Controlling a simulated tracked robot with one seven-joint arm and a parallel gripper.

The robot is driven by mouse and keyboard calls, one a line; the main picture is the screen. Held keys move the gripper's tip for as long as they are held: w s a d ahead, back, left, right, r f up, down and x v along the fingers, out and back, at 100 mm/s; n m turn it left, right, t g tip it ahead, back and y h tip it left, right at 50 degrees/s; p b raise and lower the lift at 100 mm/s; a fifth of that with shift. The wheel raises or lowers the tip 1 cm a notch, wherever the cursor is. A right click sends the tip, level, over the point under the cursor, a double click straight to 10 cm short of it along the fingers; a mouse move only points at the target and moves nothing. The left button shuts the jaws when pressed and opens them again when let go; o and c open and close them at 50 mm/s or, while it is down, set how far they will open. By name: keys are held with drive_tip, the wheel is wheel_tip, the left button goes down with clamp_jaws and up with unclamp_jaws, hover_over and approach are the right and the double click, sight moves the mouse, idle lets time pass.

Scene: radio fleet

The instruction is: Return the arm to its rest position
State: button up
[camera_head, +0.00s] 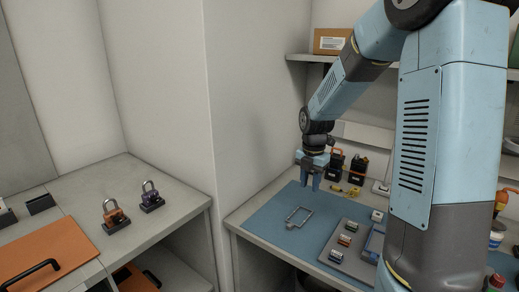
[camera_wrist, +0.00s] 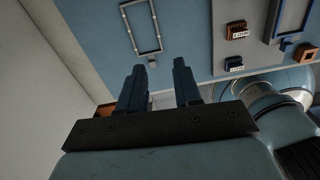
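My gripper (camera_head: 311,182) hangs from the bent arm above the blue mat (camera_head: 268,222), fingers pointing down. In the wrist view the two dark fingers (camera_wrist: 160,82) stand apart with nothing between them. A grey rectangular frame (camera_head: 298,217) lies on the mat below and a little in front of the gripper, apart from it; it also shows in the wrist view (camera_wrist: 159,38). My blue arm column covers part of the bench on the right.
A grey tray (camera_head: 335,267) with several small blocks lies at the mat's right. Black and orange devices (camera_head: 357,168) stand behind the gripper. A white wall corner (camera_head: 215,110) divides this bench from the left counter (camera_head: 135,180), which holds two padlock-like items (camera_head: 115,215) (camera_head: 150,195).

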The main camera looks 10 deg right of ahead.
drive_tip(key=s+a+r+m+t, duration=0.1)
drive_tip(key=s+r+m+t, duration=0.1)
drive_tip(key=s+r+m, duration=0.7)
drive_tip(key=s+r+m+t, duration=0.3)
drive_tip(key=s+r+m, duration=0.6)
drive_tip(key=s+m, duration=0.8)
drive_tip(key=shift+a+m+t, duration=0.3)
drive_tip(key=shift+a, duration=0.05)
